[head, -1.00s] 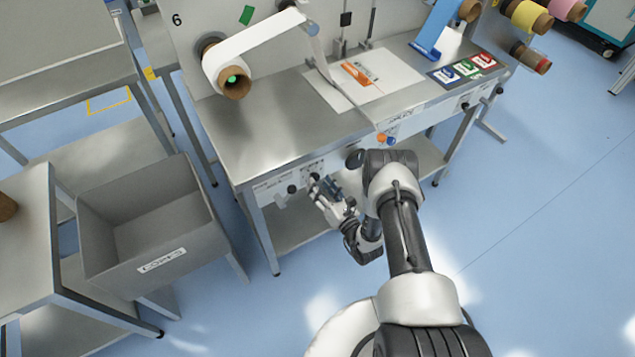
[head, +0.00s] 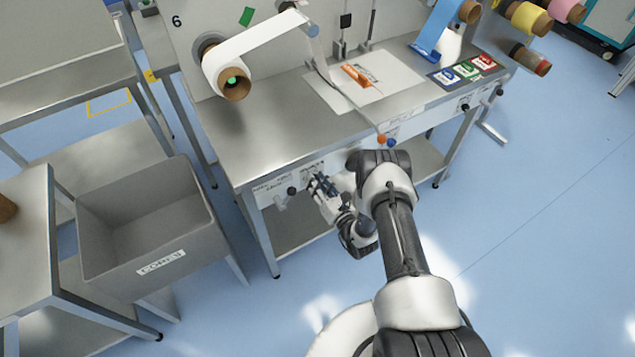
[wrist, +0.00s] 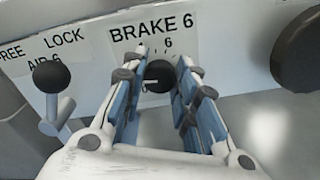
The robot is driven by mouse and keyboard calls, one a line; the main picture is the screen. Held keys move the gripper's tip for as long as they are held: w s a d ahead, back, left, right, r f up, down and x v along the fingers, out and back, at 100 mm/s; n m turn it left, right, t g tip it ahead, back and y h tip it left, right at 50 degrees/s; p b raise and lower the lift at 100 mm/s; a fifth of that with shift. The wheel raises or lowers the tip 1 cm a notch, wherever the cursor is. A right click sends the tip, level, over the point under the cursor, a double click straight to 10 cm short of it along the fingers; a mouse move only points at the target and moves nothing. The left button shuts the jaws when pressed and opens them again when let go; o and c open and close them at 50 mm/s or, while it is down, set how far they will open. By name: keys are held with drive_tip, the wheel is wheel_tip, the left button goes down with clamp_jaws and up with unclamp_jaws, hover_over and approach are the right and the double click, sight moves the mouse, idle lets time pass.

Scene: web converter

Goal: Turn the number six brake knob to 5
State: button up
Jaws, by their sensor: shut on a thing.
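The number six brake knob (wrist: 159,76) is a small black round knob on the pale front panel, under the label "BRAKE 6" (wrist: 153,32). My gripper (wrist: 161,70) faces the panel in the wrist view, with one blue-padded finger on each side of the knob. It is shut on the knob. In the head view my gripper (head: 320,184) is at the front edge of the steel table (head: 245,140), and the knob is hidden there.
A black-balled lever (wrist: 50,73) labelled "AIR 6" stands just left of the knob. A large dark round part (wrist: 297,45) is to its right. A grey cores bin (head: 150,225) stands left; floor in front is clear.

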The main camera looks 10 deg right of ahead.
drive_tip(key=c, duration=0.3)
drive_tip(key=shift+m+b, duration=0.3)
drive_tip(key=shift+m, duration=0.1)
drive_tip(key=shift+f+m+b, duration=0.1)
drive_tip(key=shift+m+b, duration=3)
drive_tip(key=shift+m, duration=4.6)
